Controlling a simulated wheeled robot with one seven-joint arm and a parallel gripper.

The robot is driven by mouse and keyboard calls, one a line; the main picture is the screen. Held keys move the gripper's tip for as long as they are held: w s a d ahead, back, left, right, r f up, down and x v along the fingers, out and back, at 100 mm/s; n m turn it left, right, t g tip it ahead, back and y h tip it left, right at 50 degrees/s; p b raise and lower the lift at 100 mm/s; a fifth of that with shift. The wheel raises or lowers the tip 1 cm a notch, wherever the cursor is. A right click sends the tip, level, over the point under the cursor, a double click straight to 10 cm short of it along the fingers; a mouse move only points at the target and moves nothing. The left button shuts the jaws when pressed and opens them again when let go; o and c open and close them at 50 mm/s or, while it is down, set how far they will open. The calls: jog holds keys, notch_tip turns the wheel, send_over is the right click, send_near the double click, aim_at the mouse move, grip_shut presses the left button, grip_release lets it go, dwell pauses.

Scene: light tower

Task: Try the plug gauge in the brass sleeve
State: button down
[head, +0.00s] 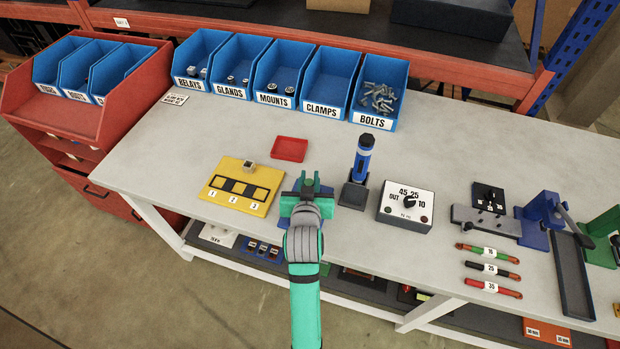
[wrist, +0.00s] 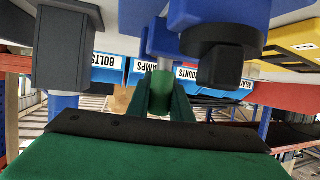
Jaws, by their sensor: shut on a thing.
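My gripper (head: 308,192) is at the front edge of the bench, in the middle of the head view. It is shut on a dark green piece, seemingly the plug gauge (head: 310,183), held upright between the fingers. In the wrist view, which is upside down, the gripper (wrist: 162,98) holds it, and a pale grey cylinder (wrist: 165,65) shows between the fingers and a blue fixture (wrist: 163,40). I cannot tell whether the cylinder is inside the fixture. No brass sleeve can be made out; the gripper and fixture may hide it.
A blue torch (head: 362,158) stands on a dark base close right of my gripper. A yellow numbered tray (head: 240,205) lies left, a red dish (head: 289,149) behind. A white dial box (head: 406,206) and several marked rods (head: 489,268) are right. Blue bins (head: 328,84) line the back.

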jog(key=shift+r, duration=0.3)
jog(key=shift+r, duration=0.35)
